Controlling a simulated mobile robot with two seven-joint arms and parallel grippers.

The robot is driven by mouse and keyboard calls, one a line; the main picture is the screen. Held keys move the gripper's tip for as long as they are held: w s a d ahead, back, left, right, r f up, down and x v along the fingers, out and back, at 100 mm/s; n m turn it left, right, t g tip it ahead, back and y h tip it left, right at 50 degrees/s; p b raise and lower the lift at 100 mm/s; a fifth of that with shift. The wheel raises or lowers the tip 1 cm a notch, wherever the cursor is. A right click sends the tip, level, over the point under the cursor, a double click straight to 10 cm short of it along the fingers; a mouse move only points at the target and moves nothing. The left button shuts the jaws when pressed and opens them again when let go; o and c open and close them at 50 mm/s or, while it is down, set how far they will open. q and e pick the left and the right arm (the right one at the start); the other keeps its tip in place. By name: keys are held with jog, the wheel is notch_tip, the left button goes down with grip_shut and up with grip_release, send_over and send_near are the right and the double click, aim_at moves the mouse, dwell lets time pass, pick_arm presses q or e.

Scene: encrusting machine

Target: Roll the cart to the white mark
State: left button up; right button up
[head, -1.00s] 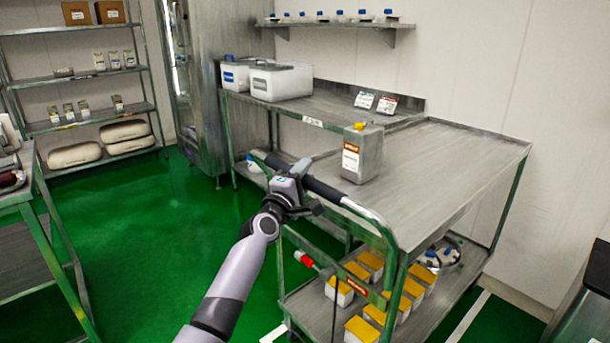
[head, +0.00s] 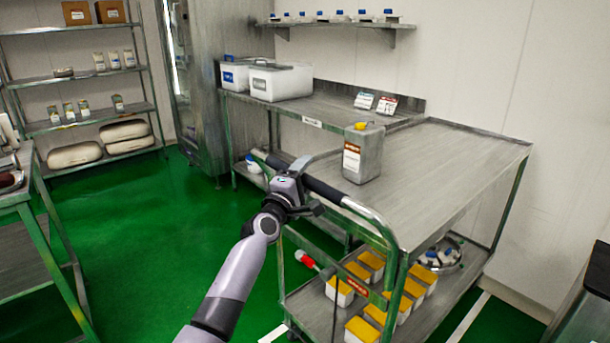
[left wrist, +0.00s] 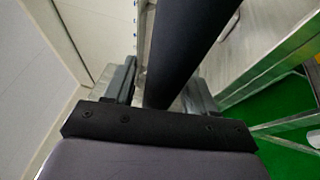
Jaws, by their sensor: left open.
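The steel cart (head: 455,165) has a flat top, green-edged legs and a push handle with a black grip (head: 330,191) at its near left end. My left gripper (head: 306,187) is at this grip. In the left wrist view its open fingers lie on either side of the black bar (left wrist: 185,45); whether they touch it I cannot tell. White floor marking shows as a strip (head: 468,318) right of the cart and a short piece (head: 273,334) by its near left corner. The floor under the cart is mostly hidden. My right gripper is out of view.
A workbench with white bins (head: 281,82) stands behind the cart. A dark-topped unit (head: 590,300) is at right. Green floor (head: 150,230) is clear at left.

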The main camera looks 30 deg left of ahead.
pick_arm(q)
jog(key=shift+s+f, duration=0.15)
jog(key=shift+s, duration=0.45)
jog(key=s, duration=0.4)
jog(key=s+f+p, duration=0.1)
jog(key=shift+s, duration=0.4)
jog(key=s+d+f+m+g+h+p, duration=0.1)
jog(key=s+d+f+m+g+p, duration=0.2)
jog(key=s+f+m, duration=0.6)
jog(key=s+d+f+m+g+p, duration=0.1)
jog(key=s+d+f+m+g, duration=0.1)
jog(key=s, duration=0.5)
jog(key=s+d+f+m+g+p, duration=0.1)
jog(key=s+d+f+m+g, duration=0.1)
jog(key=s+d+f+m, duration=0.2)
jog(key=s+d+f+m+g+h+p, duration=0.1)
jog(key=s+f+m, duration=0.5)
jog(key=s, duration=0.6)
notch_tip(320, 180, down, 3)
jog(key=shift+d+r+g, duration=0.15)
jog(key=shift+d+g, duration=0.65)
jog(key=shift+d, duration=0.15)
